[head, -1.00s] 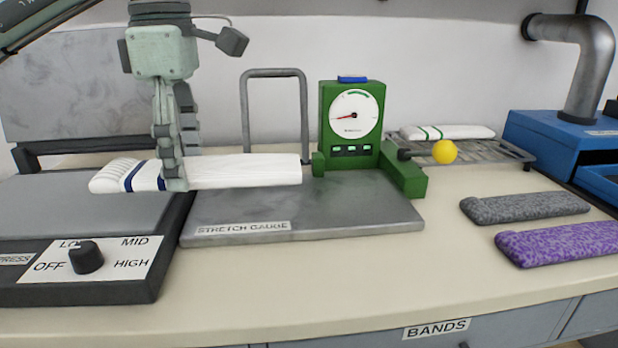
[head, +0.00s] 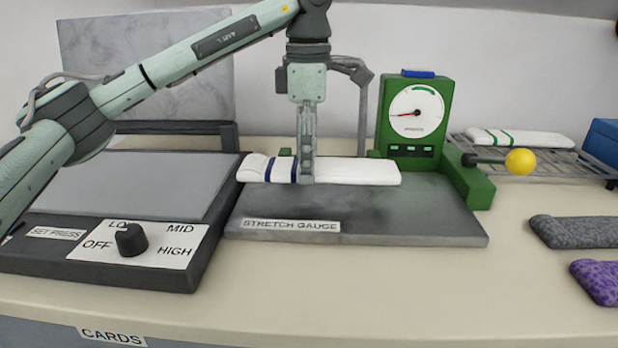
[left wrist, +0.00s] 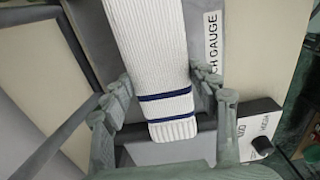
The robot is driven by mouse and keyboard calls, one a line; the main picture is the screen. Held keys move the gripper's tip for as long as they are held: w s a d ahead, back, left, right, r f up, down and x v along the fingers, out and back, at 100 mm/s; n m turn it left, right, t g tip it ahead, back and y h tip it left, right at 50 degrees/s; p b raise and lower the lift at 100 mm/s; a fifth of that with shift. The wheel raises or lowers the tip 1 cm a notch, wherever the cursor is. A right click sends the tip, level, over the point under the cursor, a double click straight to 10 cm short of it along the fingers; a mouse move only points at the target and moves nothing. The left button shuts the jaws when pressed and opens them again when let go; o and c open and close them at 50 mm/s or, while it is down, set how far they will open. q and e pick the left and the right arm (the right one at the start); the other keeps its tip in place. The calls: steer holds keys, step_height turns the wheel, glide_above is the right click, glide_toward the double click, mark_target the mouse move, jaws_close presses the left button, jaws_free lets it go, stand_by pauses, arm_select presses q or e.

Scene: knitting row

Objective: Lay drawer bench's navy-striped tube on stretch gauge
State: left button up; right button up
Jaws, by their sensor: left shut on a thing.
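The navy-striped tube (head: 355,171) is white and ribbed, with two navy bands near its left end. It lies level along the rear of the stretch gauge (head: 400,215), a grey plate with a green dial housing. The tube passes in front of the housing's foot; I cannot tell whether it touches the plate. My left gripper (head: 305,177) points down and is shut on the tube just right of the bands. In the left wrist view the tube (left wrist: 150,60) runs between the fingers, its banded end near the camera. My right gripper is not in view.
The set press (head: 110,190) with its knob (head: 131,239) stands left of the gauge. Right are a wire rack (head: 590,165) with a green-striped tube (head: 520,138), a yellow ball (head: 520,162), and grey (head: 580,231) and purple (head: 600,280) pieces. The front counter (head: 380,285) is clear.

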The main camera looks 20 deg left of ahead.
mark_target(309, 197)
arm_select(q)
steer(key=shift+f, duration=0.45)
step_height(309, 197, down, 2)
steer(key=shift+f, duration=0.55)
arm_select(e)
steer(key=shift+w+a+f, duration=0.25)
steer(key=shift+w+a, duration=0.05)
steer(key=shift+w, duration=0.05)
arm_select(q)
steer(key=shift+f, duration=0.15)
steer(key=o, duration=0.9)
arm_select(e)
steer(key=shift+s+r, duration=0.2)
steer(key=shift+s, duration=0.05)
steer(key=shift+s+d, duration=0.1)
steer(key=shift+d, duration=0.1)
